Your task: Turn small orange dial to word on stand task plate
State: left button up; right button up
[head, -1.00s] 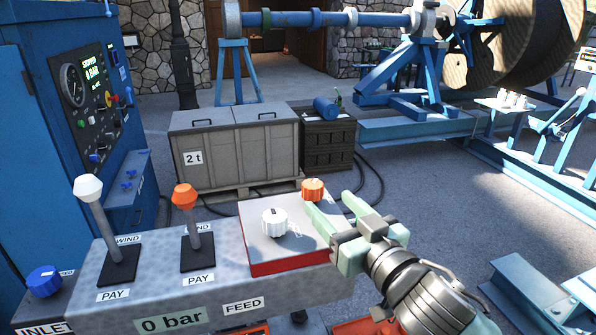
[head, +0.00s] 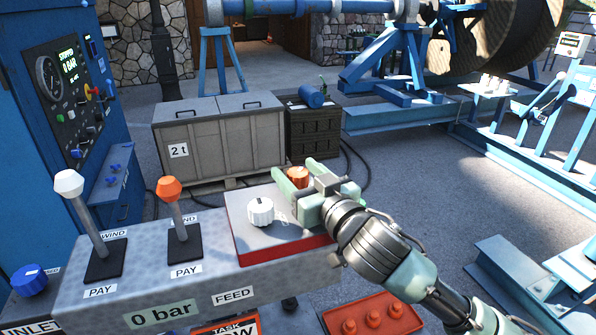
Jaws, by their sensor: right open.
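The small orange dial (head: 298,175) stands at the back right of a grey panel with a red edge (head: 285,250) on the console. My right gripper (head: 293,168) is open, its pale green fingers on either side of the orange dial; I cannot tell whether they touch it. The gripper hides part of the dial, and its pointer cannot be made out. A larger white dial (head: 260,211) sits just left of the gripper. The stand's task plate (head: 230,328) shows at the bottom edge, cut off, with "TASK" and a partial word ending in "W". My left gripper is out of view.
A white-knobbed lever (head: 90,225) and an orange-knobbed lever (head: 177,220) stand left on the console (head: 120,285). A red tray with orange pegs (head: 375,318) lies low at the right. A grey crate (head: 220,145) stands behind.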

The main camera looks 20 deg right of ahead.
jog(key=c, duration=1.1)
jog(key=shift+f, duration=0.1)
grip_shut()
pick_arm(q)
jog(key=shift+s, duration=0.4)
